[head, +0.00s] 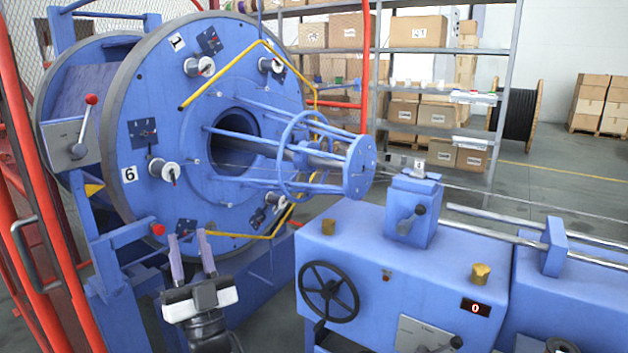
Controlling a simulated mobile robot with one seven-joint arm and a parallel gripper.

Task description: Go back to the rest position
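My gripper (192,255) shows at the lower left of the head view, its two fingers pointing up and apart. It is open, and nothing shows between the fingers. It stands in front of the lower part of the strander's big blue disc (150,100), which carries number plates 1 and 6 and several spools. A red knob (158,230) on the blue frame is just left of the fingers. I cannot tell whether the fingertips touch the disc, but they appear apart from it.
A blue machine cabinet (400,270) with a black handwheel (328,291) stands to the right of my gripper. A red mesh guard (40,170) with a handle is at the left. Shelves with boxes (415,32) stand behind. Grey floor (575,190) is clear at the right back.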

